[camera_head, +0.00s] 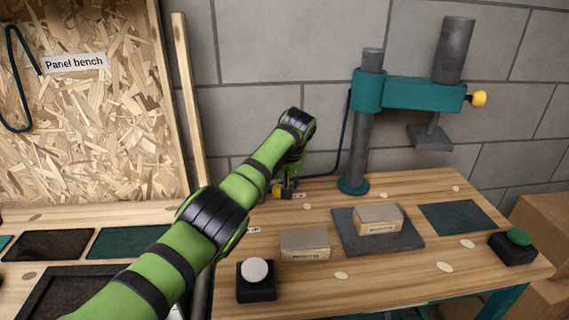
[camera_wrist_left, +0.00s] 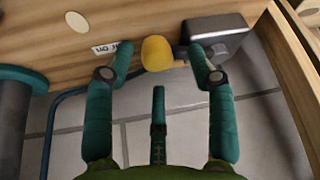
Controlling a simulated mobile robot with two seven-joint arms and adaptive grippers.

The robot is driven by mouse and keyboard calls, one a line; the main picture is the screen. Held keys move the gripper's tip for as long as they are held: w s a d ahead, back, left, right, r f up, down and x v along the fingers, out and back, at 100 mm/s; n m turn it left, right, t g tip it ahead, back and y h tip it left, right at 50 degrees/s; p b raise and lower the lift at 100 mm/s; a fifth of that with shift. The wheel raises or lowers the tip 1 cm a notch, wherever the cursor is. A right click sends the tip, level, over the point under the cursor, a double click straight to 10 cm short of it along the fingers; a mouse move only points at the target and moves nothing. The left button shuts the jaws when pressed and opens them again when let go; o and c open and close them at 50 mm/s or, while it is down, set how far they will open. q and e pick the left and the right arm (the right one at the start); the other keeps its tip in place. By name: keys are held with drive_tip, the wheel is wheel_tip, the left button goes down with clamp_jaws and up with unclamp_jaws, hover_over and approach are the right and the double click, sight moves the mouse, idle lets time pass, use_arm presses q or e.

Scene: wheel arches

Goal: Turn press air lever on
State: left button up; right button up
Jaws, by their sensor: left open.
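The yellow knob of the air lever (camera_head: 277,189) is at the back edge of the bench, left of the press, partly hidden by my gripper. In the left wrist view the yellow knob (camera_wrist_left: 157,54) lies between my fingertips, next to a grey metal box (camera_wrist_left: 222,36). My left gripper (camera_head: 288,184) is open. Its two teal fingers (camera_wrist_left: 162,51) stand on either side of the knob; the right fingertip is close to the box, and I cannot tell whether it touches. A small white label (camera_wrist_left: 104,49) is beside the left fingertip. My right gripper is out of view.
The teal press (camera_head: 410,93) stands right of my arm, with a blue hose (camera_head: 340,150) behind it. Boxed blocks (camera_head: 305,243), a white button (camera_head: 255,269) and a green button (camera_head: 519,237) are on the wooden bench (camera_head: 390,290). A block wall is close behind.

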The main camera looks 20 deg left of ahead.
use_arm(q)
drive_tip(key=v, duration=0.9)
drive_tip(key=shift+r, duration=0.25)
